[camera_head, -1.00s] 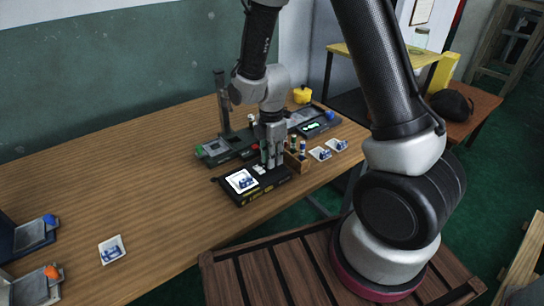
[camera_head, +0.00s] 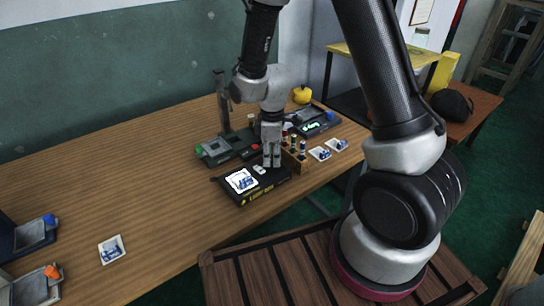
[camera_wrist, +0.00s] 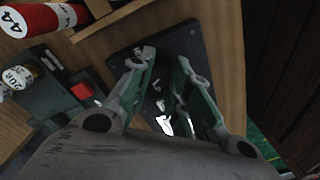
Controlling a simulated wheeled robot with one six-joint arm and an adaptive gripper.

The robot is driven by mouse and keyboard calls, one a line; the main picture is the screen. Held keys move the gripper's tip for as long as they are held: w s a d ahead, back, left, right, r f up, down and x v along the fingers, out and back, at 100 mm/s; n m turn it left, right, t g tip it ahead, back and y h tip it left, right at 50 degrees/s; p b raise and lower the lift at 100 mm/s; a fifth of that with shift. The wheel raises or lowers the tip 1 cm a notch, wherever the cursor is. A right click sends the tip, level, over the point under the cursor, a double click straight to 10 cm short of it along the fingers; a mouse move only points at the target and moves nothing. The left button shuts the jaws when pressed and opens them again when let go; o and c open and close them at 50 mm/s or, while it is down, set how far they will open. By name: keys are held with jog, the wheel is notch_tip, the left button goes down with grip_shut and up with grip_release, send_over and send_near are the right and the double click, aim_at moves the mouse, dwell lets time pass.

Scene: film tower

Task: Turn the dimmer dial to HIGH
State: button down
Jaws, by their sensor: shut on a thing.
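A black light box (camera_head: 236,198) with yellow lettering on its front lies on the wooden table, with a bright lit square (camera_head: 241,181) holding a blue-and-white picture. My gripper (camera_head: 271,160) points down over the right part of this box. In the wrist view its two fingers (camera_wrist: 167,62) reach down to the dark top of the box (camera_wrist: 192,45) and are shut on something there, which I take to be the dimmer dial. The dial itself is hidden by the fingers, so its setting cannot be read. Small white patches show near the fingers.
A wooden rack with small bottles (camera_head: 296,160) stands close right of my gripper. A dark device with a post (camera_head: 224,143) is behind the box. Picture cards (camera_head: 319,153) lie at the right. The table's left middle is mostly clear.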

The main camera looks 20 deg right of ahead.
jog(key=m, duration=1.1)
jog(key=shift+m, duration=2)
jog(key=c, duration=1.3)
grip_release()
jog(key=shift+s, duration=0.1)
jog(key=shift+d+r, duration=0.1)
jog(key=shift+r, duration=3.9)
